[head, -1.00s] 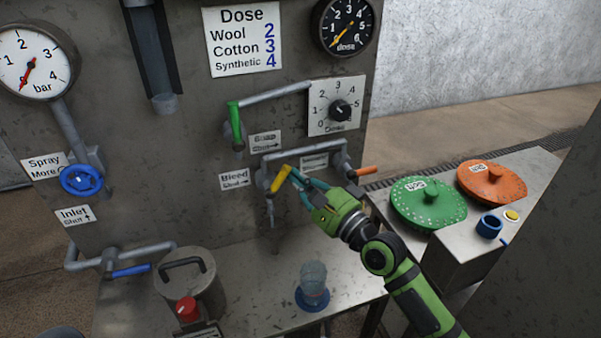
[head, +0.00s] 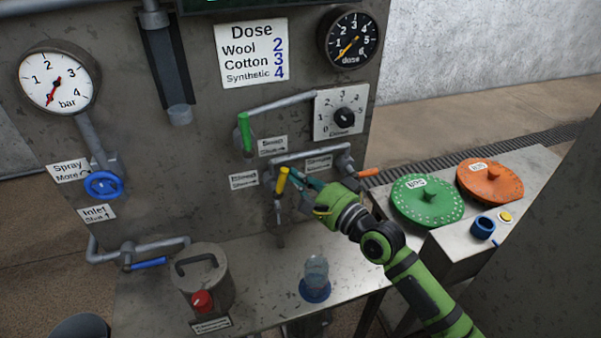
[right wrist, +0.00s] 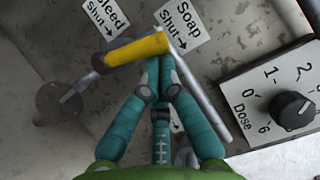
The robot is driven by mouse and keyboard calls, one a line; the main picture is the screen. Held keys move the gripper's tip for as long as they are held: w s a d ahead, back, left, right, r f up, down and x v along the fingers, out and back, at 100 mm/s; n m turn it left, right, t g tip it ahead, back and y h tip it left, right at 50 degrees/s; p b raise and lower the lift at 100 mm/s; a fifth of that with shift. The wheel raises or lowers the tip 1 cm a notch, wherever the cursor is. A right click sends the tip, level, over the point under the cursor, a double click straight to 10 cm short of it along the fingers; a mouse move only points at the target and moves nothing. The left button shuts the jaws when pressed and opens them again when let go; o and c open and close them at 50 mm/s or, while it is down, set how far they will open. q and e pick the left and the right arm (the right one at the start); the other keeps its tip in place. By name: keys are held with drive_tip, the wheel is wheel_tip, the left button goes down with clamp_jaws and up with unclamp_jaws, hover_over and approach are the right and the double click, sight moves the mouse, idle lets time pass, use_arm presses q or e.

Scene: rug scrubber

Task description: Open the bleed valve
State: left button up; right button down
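The bleed valve's yellow handle (head: 283,180) stands on the panel's pipework, just right of the bleed label (head: 244,181), and is close to upright in the head view. In the right wrist view the yellow handle (right wrist: 136,50) lies across the top of the fingers, below the "Bleed Shut" label (right wrist: 103,22). My right gripper (head: 302,179) reaches it from the right. In the right wrist view its teal fingertips (right wrist: 160,66) are together at the handle's right end, seemingly touching its edge, with no handle visible between them. My left gripper is out of view.
A green handle (head: 244,134) is up left and an orange handle (head: 369,172) to the right on nearby pipes. The dose dial (head: 344,117) is above. A clear bottle (head: 316,275) and a grey lidded pot (head: 202,280) stand on the shelf below.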

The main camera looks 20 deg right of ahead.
drive_tip(key=shift+a+r+n+p, duration=0.2)
drive_tip(key=shift+a+n+p, duration=0.1)
drive_tip(key=shift+p, duration=0.35)
drive_tip(key=shift+a+n+g+p, duration=0.1)
drive_tip(key=shift+n+g+p, duration=0.2)
drive_tip(key=shift+p, duration=0.15)
idle(0.4)
drive_tip(key=shift+s, duration=0.15)
idle(0.4)
